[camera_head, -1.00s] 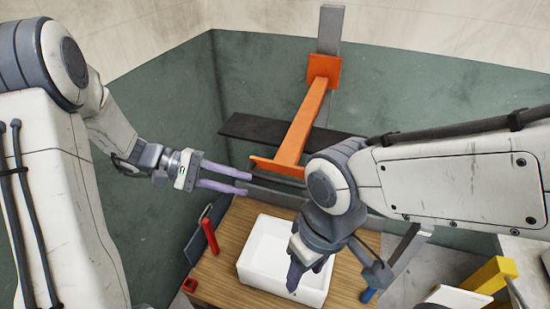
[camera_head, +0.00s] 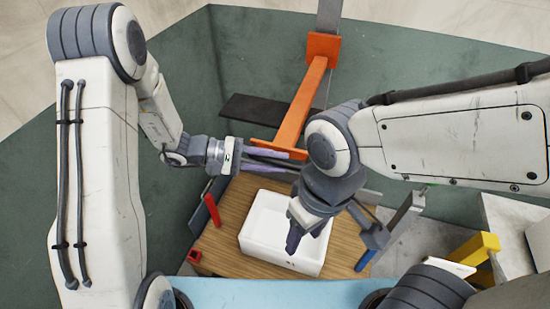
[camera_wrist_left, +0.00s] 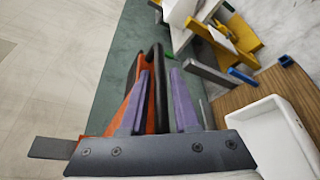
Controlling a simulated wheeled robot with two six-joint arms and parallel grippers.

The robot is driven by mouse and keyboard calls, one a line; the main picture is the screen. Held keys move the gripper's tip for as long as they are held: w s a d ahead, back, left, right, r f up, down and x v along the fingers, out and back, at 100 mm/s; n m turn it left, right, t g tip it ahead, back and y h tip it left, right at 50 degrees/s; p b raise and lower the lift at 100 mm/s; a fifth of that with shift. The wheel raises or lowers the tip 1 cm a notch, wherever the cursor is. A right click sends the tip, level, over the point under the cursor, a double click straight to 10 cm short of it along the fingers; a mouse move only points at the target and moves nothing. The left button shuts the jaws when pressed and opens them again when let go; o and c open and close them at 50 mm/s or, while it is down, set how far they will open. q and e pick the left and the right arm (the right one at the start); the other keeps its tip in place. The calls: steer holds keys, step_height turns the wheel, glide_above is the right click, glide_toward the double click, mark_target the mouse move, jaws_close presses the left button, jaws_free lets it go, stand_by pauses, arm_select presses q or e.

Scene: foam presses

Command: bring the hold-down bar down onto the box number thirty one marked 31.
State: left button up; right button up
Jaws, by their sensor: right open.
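The hold-down bar (camera_head: 301,103) is an orange beam with an orange end plate, running down from a grey post above the press. Orange parts also show behind the fingers in the left wrist view (camera_wrist_left: 150,120). My left gripper (camera_head: 298,160) has its purple fingers apart just below the end plate. In the left wrist view a dark bar (camera_wrist_left: 157,85) shows between the fingers; I cannot tell whether they touch it. My right gripper (camera_head: 292,243) is open, pointing down over the white open-topped box (camera_head: 262,232). No number 31 is readable on any box.
The white box stands on a wooden table (camera_head: 225,240). A red post (camera_head: 212,210) and small red block (camera_head: 194,257) are at its left. Yellow and white parts (camera_head: 475,250) stand at the right. A dark flat panel (camera_head: 250,112) lies behind the orange beam.

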arm_select(q)
steer(key=shift+c, duration=0.3)
jaws_close()
stand_by(1.1)
